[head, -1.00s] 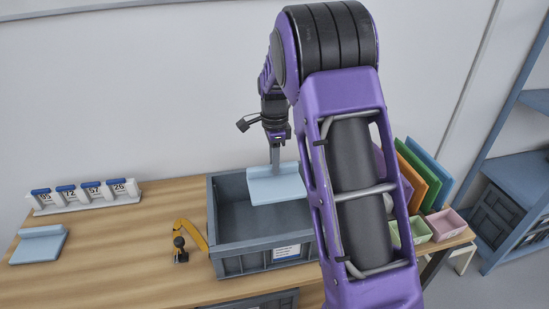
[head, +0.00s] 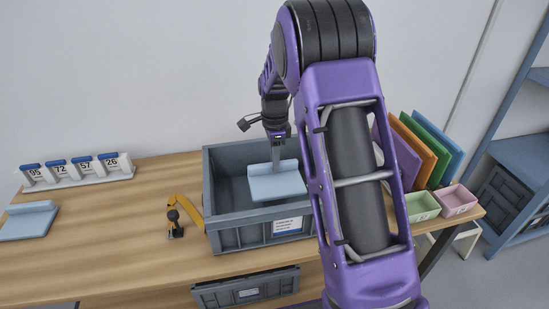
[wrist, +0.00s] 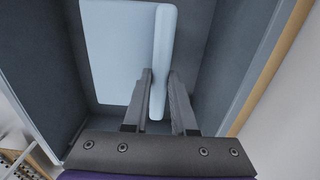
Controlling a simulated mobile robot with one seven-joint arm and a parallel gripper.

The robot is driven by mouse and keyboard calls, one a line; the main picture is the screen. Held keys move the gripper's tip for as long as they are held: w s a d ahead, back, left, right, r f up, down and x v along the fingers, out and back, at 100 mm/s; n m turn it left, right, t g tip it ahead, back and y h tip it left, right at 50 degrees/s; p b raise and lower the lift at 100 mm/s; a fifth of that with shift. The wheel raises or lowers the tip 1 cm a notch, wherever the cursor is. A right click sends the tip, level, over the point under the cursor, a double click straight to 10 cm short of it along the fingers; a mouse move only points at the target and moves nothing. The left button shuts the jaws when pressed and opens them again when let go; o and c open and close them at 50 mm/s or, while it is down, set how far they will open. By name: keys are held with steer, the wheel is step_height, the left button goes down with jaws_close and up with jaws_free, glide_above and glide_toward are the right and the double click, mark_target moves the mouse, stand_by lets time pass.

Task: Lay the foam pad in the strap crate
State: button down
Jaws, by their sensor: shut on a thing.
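A light blue foam pad (head: 275,182) with a raised ridge is inside the outline of the grey strap crate (head: 228,240) in the head view. My gripper (head: 276,160) points down and is shut on the ridge. In the wrist view the fingers (wrist: 160,95) stand on either side of the pad's ridge (wrist: 161,60), with the flat part of the pad (wrist: 115,50) to the left. The crate's dark floor and walls (wrist: 225,60) surround the pad. Whether the pad touches the floor cannot be told. My arm hides the crate's right side.
A second light blue pad (head: 28,220) lies at the table's left. A yellow strap with a black buckle (head: 175,222) lies beside the crate. Number blocks (head: 80,170) stand behind. Coloured boards (head: 420,150), a green bin (head: 422,206) and a pink bin (head: 457,200) are at right.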

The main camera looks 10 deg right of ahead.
mark_target(274, 176)
steer(key=shift+f+b, duration=1.05)
steer(key=shift+f, duration=1.45)
steer(key=shift+f, duration=0.7)
steer(key=c, duration=0.6)
jaws_free()
steer(key=shift+c, duration=0.2)
steer(key=shift+r, duration=0.15)
steer(key=shift+r+p, duration=4.35)
steer(key=shift+r, duration=1.55)
